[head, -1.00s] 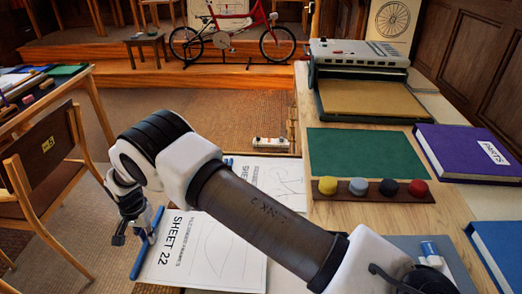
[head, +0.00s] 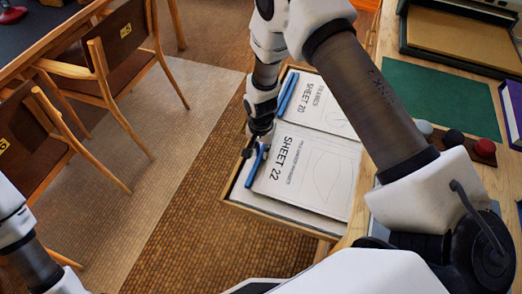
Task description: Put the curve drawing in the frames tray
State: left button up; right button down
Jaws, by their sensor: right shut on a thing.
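My right gripper (head: 256,140) is at the left edge of a white sheet marked SHEET 22 (head: 310,180), shut on its blue edge bar (head: 257,166). The sheet has a leaf-like curve outline drawn on it, partly cut off by my right arm. Another sheet, marked SHEET 20 (head: 318,100), lies behind it with its own blue bar (head: 287,95); its drawing is mostly hidden. Both sheets are in or over a shallow wooden drawer-like tray (head: 283,218). I cannot tell whether SHEET 22 is lifted. No label naming the frames tray is readable. My left gripper is out of view.
The wooden bench (head: 485,180) on the right holds a green mat (head: 455,95), several round knobs and a purple book (head: 512,108). Wooden chairs (head: 125,50) and a dark table (head: 35,40) stand at the left. The floor between is open.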

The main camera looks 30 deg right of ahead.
jog(key=shift+w+f, duration=0.1)
jog(key=shift+f, duration=0.65)
jog(key=c, duration=1.2)
grip_release()
jog(key=shift+o, duration=0.2)
notch_tip(320, 180, up, 12)
